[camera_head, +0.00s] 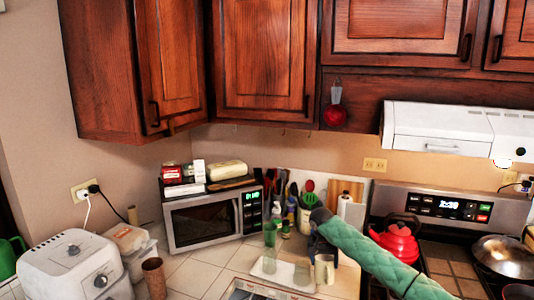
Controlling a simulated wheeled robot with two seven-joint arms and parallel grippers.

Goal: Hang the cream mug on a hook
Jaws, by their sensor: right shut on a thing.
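The cream mug (324,269) is low in the middle of the head view, just above or at the counter; I cannot tell which. My right gripper (322,250), at the end of the green quilted arm from the lower right, is shut on it from above. The gripper partly covers the mug's top. Small thin hooks (283,131) show faintly under the wall cabinets. A red round thing (334,116) hangs from a light holder below the cabinet on the right. My left gripper is out of view.
A microwave (213,218) with boxes on top stands in the corner. Green glasses (270,236), bottles and utensils crowd the counter near my right gripper. A red kettle (398,243) sits on the stove. A white range hood (455,128) juts out at right.

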